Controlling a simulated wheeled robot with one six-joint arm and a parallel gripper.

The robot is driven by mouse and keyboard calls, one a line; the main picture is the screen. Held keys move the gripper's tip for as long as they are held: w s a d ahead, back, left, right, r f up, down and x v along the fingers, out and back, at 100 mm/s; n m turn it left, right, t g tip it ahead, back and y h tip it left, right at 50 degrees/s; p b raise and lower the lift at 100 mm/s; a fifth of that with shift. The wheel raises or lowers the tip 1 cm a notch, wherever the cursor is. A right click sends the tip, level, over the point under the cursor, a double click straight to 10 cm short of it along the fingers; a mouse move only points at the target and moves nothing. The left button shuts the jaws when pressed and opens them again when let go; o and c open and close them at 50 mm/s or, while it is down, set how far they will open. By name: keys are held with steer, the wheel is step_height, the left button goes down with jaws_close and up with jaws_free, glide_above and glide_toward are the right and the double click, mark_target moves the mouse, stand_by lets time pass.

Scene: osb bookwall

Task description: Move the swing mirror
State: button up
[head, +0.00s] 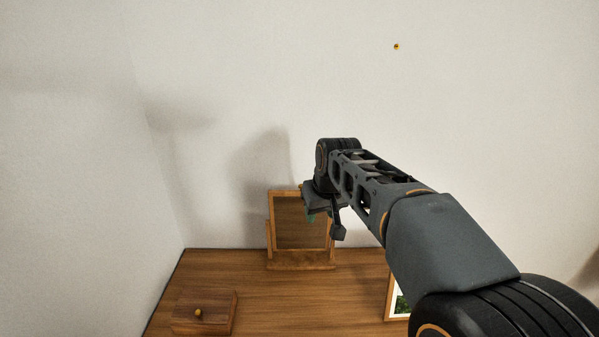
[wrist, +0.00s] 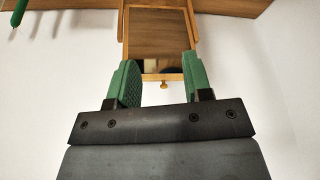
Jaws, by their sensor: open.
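The swing mirror (head: 301,222) has a wooden frame on a wooden stand. It stands upright at the back of the wooden top, close to the wall. My gripper (head: 322,216) is open at the mirror's upper right and hides that corner in the head view. In the wrist view the mirror (wrist: 157,47) shows between and beyond the green fingers of my gripper (wrist: 156,62). A small knob on the mirror's frame edge lies between the fingers. Nothing is held, and I cannot tell whether a finger touches the frame.
A wooden box (head: 203,313) with a round knob sits at the front left. A framed picture (head: 397,303) stands at the right, partly hidden by my arm. The wooden top (head: 262,294) is clear between them. A green object (wrist: 18,13) shows at the wrist view's upper left.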

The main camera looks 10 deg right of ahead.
steer(key=w+d+r+n+p, duration=0.1)
steer(key=w+r+p, duration=0.1)
steer(key=w+r, duration=0.35)
steer(key=w+r+p, duration=0.2)
steer(key=w+r, duration=0.1)
steer(key=w, duration=0.6)
steer(key=p+x, duration=0.1)
steer(key=x, duration=0.3)
steer(key=p+x, duration=0.1)
steer(key=x, duration=0.4)
steer(key=w+p+x, duration=0.1)
steer(key=x, duration=0.4)
steer(key=shift+w+r, duration=0.15)
steer(key=shift+c, duration=0.4)
jaws_close()
steer(key=shift+a, duration=0.1)
